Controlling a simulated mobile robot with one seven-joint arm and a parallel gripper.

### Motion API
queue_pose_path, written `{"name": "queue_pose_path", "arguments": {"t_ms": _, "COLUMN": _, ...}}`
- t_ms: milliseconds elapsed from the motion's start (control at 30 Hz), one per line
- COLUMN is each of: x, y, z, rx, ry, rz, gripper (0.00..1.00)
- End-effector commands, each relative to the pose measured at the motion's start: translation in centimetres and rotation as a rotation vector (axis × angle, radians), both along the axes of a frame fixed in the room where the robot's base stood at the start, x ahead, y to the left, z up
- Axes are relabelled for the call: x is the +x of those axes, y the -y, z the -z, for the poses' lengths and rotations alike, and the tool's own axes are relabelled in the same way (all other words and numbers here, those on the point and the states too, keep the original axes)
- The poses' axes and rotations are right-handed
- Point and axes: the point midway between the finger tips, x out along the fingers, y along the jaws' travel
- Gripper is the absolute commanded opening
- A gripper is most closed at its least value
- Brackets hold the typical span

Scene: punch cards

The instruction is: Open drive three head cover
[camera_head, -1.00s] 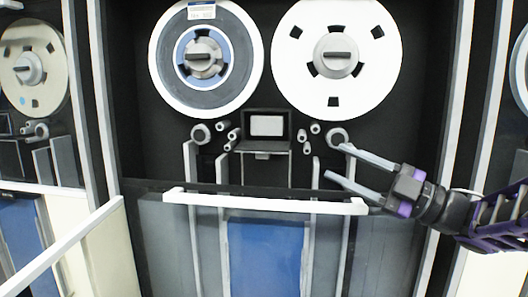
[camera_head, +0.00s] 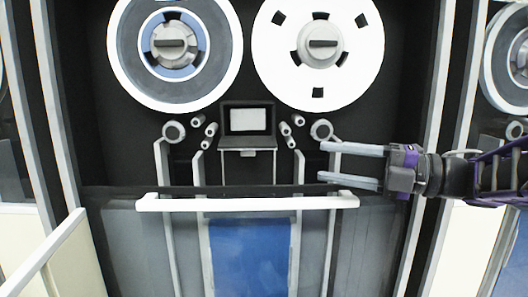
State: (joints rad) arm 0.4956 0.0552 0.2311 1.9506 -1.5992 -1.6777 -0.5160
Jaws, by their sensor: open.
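The head cover (camera_head: 248,143) is a small dark box with a pale square face, below and between the two tape reels of the drive in front of me. A thin light edge runs along its lower front. It looks closed, though I cannot be sure. My gripper (camera_head: 322,162) is open and empty, to the right of the head cover and apart from it. Its two grey fingers point left, just below the right round roller (camera_head: 321,130). Whether the fingers touch anything is unclear.
A tape reel with a blue hub (camera_head: 174,94) is at upper left and a white reel (camera_head: 273,45) at upper right. Small rollers (camera_head: 285,128) flank the cover. A white horizontal bar (camera_head: 245,203) crosses below, over grey glass and a blue panel. Other drives stand either side.

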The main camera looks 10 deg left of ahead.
Motion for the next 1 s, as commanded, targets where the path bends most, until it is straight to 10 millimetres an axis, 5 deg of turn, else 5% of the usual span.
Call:
{"name": "queue_pose_path", "arguments": {"t_ms": 533, "x": 1.7, "y": -11.6, "z": -0.4, "rx": 0.002, "ry": -0.003, "rz": -0.003, "gripper": 0.54}}
{"name": "queue_pose_path", "arguments": {"t_ms": 733, "x": 2.1, "y": -13.8, "z": -0.5, "rx": 0.001, "ry": -0.003, "rz": -0.002, "gripper": 0.54}}
{"name": "queue_pose_path", "arguments": {"t_ms": 1000, "x": 2.2, "y": -14.4, "z": -0.5, "rx": 0.001, "ry": -0.002, "rz": 0.001, "gripper": 0.54}}
